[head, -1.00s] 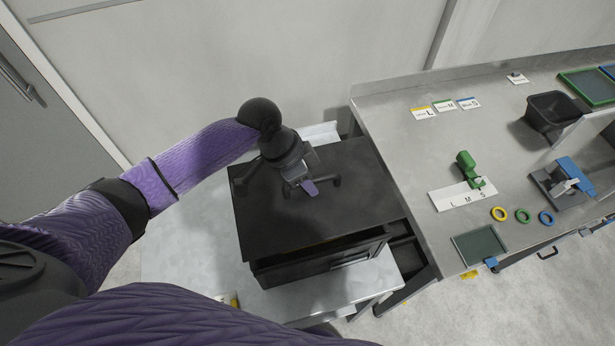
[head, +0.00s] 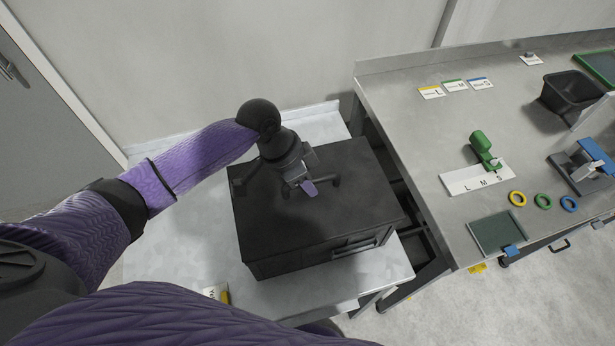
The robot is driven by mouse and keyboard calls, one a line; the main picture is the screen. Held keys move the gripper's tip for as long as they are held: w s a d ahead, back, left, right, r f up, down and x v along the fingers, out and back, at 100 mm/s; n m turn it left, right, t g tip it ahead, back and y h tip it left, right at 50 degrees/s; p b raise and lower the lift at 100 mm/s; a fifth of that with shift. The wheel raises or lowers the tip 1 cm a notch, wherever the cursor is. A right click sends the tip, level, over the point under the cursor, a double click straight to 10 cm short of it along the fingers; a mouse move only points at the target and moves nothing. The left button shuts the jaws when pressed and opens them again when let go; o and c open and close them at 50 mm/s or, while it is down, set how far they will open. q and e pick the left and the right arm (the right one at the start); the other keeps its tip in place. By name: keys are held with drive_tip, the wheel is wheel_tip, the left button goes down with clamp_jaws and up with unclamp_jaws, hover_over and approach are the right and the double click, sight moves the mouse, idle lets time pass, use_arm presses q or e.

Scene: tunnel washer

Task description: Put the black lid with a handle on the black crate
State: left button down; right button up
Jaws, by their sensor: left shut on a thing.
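The black lid (head: 350,210) lies flat over the top of the black crate (head: 292,264) in the head view. Its edges line up closely with the crate's walls, and no clear gap shows between them. The crate stands on a light metal table (head: 180,245), and its front wall with a grip slot shows below the lid. My left gripper (head: 303,186) is over the middle of the lid, shut on its handle, which is mostly hidden by the gripper. My right gripper is out of view.
A grey workbench (head: 430,195) stands close on the right, with a green tool (head: 483,148), coloured rings, a black bin (head: 571,95) and a blue device (head: 585,165). A wall rises behind. A small yellow-and-white label (head: 217,293) is at the table's front.

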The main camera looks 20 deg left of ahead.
use_arm(q)
drive_tip(key=c, duration=0.5)
unclamp_jaws()
drive_tip(key=shift+c, duration=0.2)
drive_tip(key=p+v, duration=0.2)
drive_tip(key=v, duration=0.8)
